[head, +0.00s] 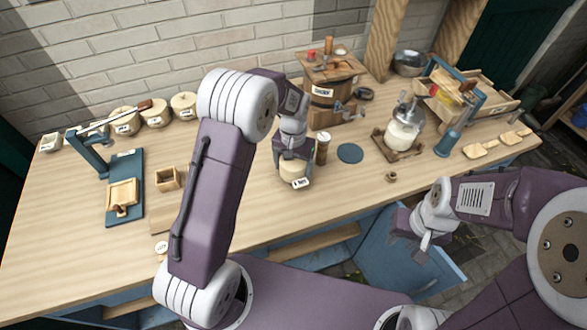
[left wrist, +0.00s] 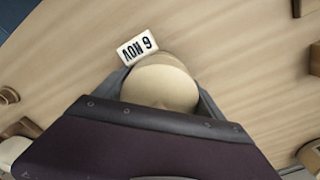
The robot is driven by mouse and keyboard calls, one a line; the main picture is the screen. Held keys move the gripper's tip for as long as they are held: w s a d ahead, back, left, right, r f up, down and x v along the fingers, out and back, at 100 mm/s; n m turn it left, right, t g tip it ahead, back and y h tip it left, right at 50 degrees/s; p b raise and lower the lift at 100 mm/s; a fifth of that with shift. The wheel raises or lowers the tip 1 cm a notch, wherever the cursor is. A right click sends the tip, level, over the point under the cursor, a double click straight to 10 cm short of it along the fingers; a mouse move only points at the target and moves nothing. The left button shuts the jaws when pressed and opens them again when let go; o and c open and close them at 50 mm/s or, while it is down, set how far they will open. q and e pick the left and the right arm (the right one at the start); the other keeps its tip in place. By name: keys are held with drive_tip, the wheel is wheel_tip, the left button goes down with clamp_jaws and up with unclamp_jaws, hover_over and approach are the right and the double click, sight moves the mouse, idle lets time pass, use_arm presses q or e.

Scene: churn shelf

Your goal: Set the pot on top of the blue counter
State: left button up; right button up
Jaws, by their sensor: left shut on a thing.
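The pot (head: 293,170) is cream and round, with a white tag. It is over the middle of the wooden top of the blue counter (head: 240,228). My left gripper (head: 294,158) comes down from above and is shut on the pot. I cannot tell whether the pot's base touches the wood. My right gripper (head: 424,240) is empty, low in front of the counter's edge; its finger gap is unclear.
Near the pot are a brown jar (head: 323,148), a blue disc (head: 350,153) and a wooden churn (head: 330,95). A glass jar churn (head: 404,130) stands to the right. Several tagged pots (head: 155,113) line the back left. A blue door (head: 400,262) hangs open below. Bare wood lies in front of the pot.

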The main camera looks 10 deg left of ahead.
use_arm(q)
drive_tip(key=shift+w+f, duration=0.1)
drive_tip(key=shift+f, duration=0.45)
drive_tip(key=shift+f, duration=0.1)
drive_tip(key=o, duration=2)
drive_tip(key=shift+o, duration=0.2)
wheel_tip(320, 180, up, 12)
drive_tip(key=shift+r+p, duration=0.1)
drive_tip(key=shift+p, duration=0.3)
drive_tip(key=shift+n+t, duration=0.6)
drive_tip(key=shift+n, duration=0.3)
drive_tip(key=s+a+f, duration=0.1)
drive_tip(key=s+f, duration=0.1)
drive_tip(key=s, duration=0.4)
drive_tip(key=s+a+f, duration=0.1)
drive_tip(key=s+a, duration=0.1)
drive_tip(key=s, duration=0.3)
drive_tip(key=s+a+f, duration=0.1)
drive_tip(key=s+f, duration=0.1)
drive_tip(key=s, duration=0.4)
drive_tip(key=shift+s+a+f, duration=0.15)
drive_tip(key=shift+s+f, duration=0.15)
drive_tip(key=shift+s, duration=0.05)
